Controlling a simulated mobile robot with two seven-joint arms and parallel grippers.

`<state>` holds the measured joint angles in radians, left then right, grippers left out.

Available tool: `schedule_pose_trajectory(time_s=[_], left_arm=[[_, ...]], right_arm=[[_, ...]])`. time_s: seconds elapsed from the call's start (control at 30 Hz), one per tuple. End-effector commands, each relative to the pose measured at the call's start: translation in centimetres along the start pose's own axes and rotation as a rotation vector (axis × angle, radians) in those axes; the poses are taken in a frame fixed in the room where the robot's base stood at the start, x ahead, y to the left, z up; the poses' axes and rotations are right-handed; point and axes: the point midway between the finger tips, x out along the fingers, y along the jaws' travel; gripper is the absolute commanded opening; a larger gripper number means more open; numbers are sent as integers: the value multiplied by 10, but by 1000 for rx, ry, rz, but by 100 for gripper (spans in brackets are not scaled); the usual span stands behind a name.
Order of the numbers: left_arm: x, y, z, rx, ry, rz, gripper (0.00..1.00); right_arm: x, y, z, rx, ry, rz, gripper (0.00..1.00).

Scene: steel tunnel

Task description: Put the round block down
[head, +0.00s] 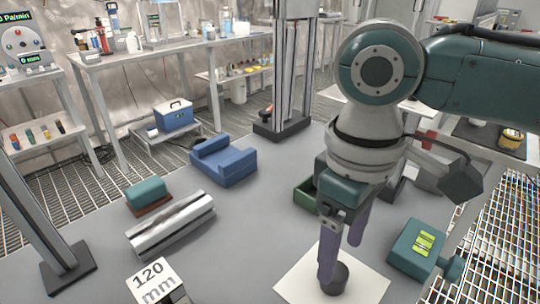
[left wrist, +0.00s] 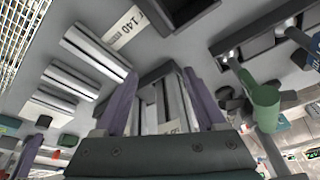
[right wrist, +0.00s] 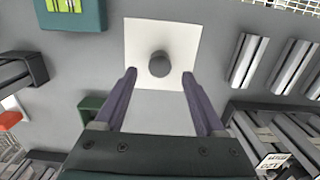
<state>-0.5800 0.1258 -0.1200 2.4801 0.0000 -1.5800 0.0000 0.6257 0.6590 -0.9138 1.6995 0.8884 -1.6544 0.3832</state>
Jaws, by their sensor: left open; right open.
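The round block (head: 335,279) is a small dark grey cylinder standing on a white square sheet (head: 296,285) on the grey table. In the right wrist view the block (right wrist: 159,64) is near the middle of the sheet (right wrist: 135,35). My right gripper (head: 338,278) has purple fingers and is open, low over the sheet. In the head view one finger partly covers the block. In the right wrist view the block shows just beyond the gap between the open fingertips (right wrist: 158,75), with no visible contact. My left gripper (left wrist: 158,72) is open, seen only in its wrist view.
A teal block with yellow-green bars (head: 418,248) lies right of the sheet, and a green tray (head: 306,195) behind it. A silver bar piece (head: 170,224), a blue block (head: 223,162) and a "120 mm" label (head: 152,280) are to the left. Table between is clear.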

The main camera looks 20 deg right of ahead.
Motion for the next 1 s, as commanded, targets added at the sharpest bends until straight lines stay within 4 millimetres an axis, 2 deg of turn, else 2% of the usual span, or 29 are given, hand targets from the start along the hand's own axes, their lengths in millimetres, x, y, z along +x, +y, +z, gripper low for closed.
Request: schedule_pose_trajectory(time_s=[0.03, 0.13, 0.37, 0.47, 0.57, 0.7, 0.8, 0.87, 1.0], left_arm=[[-7, 0, -2, 0, 0, 0, 72], [-12, 0, -4, 0, 0, 0, 72], [-17, 0, -6, -4, 1, 3, 72], [-17, 1, -6, -7, 1, 5, 72], [-17, 2, -6, -10, 2, 8, 72], [-17, 2, -6, -11, 2, 9, 72], [-17, 2, -6, -11, 2, 8, 72], [-17, 2, -6, -10, 1, 8, 72], [-17, 2, -6, -9, 1, 7, 72]], right_arm=[[-17, 0, 0, -2, 4, 1, 72], [-37, 0, -1, -2, 4, 0, 72], [-65, -1, 0, -2, 1, -2, 72], [-62, -10, 1, -23, 15, -15, 72], [-49, -37, 3, -73, 65, -55, 72], [-31, -85, 10, -110, 202, -131, 72], [-25, -102, 23, -64, 299, -154, 72], [-23, -103, 34, -14, 340, -143, 72], [-18, -85, 68, 114, 374, -64, 72]])
